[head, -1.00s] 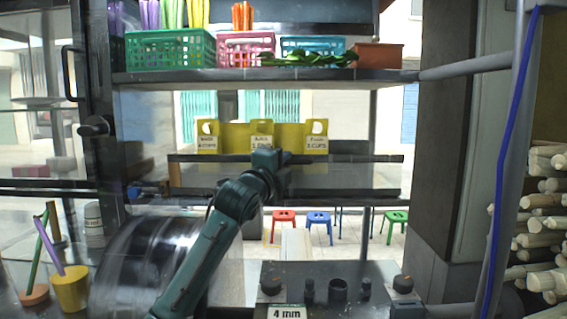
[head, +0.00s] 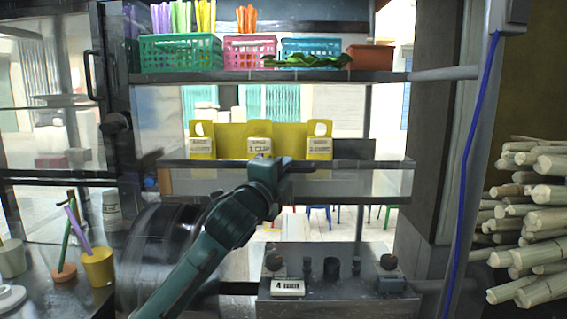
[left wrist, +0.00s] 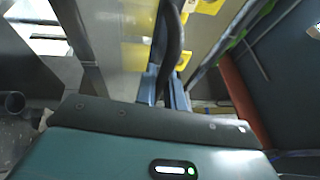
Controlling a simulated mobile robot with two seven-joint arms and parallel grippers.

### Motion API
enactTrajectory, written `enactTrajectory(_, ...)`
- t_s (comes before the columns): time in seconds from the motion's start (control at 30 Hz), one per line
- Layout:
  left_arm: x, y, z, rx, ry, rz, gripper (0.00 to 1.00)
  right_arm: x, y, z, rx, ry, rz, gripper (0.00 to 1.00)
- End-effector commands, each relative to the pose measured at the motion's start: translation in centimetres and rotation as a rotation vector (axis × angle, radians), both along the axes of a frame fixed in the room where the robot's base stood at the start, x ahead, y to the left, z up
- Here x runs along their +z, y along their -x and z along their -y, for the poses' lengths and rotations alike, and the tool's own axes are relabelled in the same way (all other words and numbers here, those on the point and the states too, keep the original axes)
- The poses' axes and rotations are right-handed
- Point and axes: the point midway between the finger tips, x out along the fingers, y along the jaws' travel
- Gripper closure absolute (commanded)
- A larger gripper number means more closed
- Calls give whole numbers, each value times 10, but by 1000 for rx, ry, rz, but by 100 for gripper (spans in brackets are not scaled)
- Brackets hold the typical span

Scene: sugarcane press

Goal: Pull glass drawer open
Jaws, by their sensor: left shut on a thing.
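The glass drawer (head: 350,184) spans the middle of the head view, with a dark top rim and a clear front panel. Its front stands out toward me, below the shelf. My left gripper (head: 290,165) is at the middle of the drawer's front rim, shut on the drawer handle. In the left wrist view the blue-grey fingers (left wrist: 166,88) close around a dark curved bar, the handle (left wrist: 172,45). My right gripper is not in view.
Yellow labelled holders (head: 260,146) stand just behind the drawer front. A shelf (head: 300,76) with baskets is above. A control panel (head: 335,290) is below. Cane stalks (head: 525,220) are piled at right; cups (head: 97,267) stand at left.

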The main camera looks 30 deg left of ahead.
Motion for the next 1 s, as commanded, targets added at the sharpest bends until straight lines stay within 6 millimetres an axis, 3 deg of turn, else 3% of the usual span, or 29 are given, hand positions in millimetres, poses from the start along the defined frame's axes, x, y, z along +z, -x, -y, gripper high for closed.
enactTrajectory(0.7,0,9,4,1,0,1,100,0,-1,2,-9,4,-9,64)
enactTrajectory(0.73,0,9,4,1,0,2,88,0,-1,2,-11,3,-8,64)
enactTrajectory(1.0,0,9,4,1,0,1,68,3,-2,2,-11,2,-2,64)
